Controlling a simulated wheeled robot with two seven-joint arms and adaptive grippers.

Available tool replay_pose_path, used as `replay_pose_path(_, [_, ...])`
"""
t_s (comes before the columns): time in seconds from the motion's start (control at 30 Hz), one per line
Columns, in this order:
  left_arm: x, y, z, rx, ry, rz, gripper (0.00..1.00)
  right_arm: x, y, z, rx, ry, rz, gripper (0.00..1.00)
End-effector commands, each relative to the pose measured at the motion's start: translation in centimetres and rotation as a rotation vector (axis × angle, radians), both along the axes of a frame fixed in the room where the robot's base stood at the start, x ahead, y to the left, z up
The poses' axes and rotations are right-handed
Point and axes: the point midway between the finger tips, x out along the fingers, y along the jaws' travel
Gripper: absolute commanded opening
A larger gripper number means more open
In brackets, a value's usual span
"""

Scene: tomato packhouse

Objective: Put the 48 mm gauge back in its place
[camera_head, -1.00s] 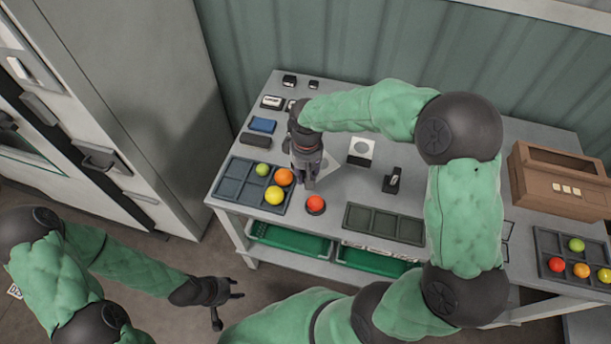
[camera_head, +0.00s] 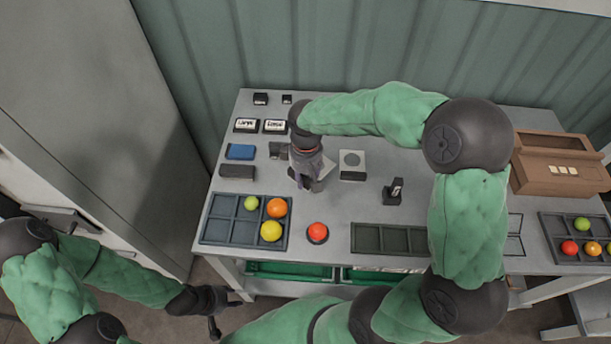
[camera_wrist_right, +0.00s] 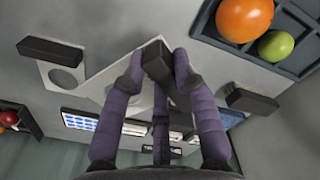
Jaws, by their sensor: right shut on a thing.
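My right gripper (camera_head: 314,186) is over the table's left half, pointing down. In the right wrist view its fingers (camera_wrist_right: 160,70) are shut on the dark block-shaped handle (camera_wrist_right: 158,64) of a pale plate gauge (camera_wrist_right: 112,88). The plate lies at an angle between the fingers, and part of it is hidden by them. A second pale gauge with a round hole and a dark handle (camera_head: 352,164) lies just right of the gripper; it also shows in the right wrist view (camera_wrist_right: 48,72). No size marking is legible on either gauge. My left gripper (camera_head: 212,308) is open and empty, off the table's front left.
A dark tray (camera_head: 212,231) with several tomatoes and a red button (camera_head: 317,231) are in front of the gripper. A blue box (camera_head: 240,151), dark blocks and labelled boxes (camera_head: 246,126) lie left. A dark stand (camera_head: 393,192) and an empty tray (camera_head: 368,238) are right.

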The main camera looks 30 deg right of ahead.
Motion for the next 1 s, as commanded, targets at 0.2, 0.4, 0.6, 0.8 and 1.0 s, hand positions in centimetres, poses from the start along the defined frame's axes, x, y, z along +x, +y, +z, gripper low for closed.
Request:
replay_pose_path(0.2, [0.0,0.0,-2.0,0.000,0.000,0.000,0.40,0.0,0.0,-2.2,0.000,0.000,-0.001,0.00])
replay_pose_path(0.4, [0.0,0.0,-3.0,0.000,-0.001,0.000,0.40,0.0,0.0,-3.9,0.000,0.000,-0.001,0.00])
replay_pose_path(0.6, [0.0,0.0,-3.9,0.000,-0.001,0.000,0.40,0.0,0.0,-5.4,0.000,0.001,-0.001,0.00])
replay_pose_path(0.8, [0.0,0.0,-4.2,0.000,-0.001,0.000,0.40,0.0,0.0,-6.2,-0.001,-0.001,-0.001,0.00])
replay_pose_path(1.0, [0.0,0.0,-4.2,0.000,-0.001,0.000,0.40,0.0,0.0,-6.2,-0.001,-0.001,0.000,0.00])
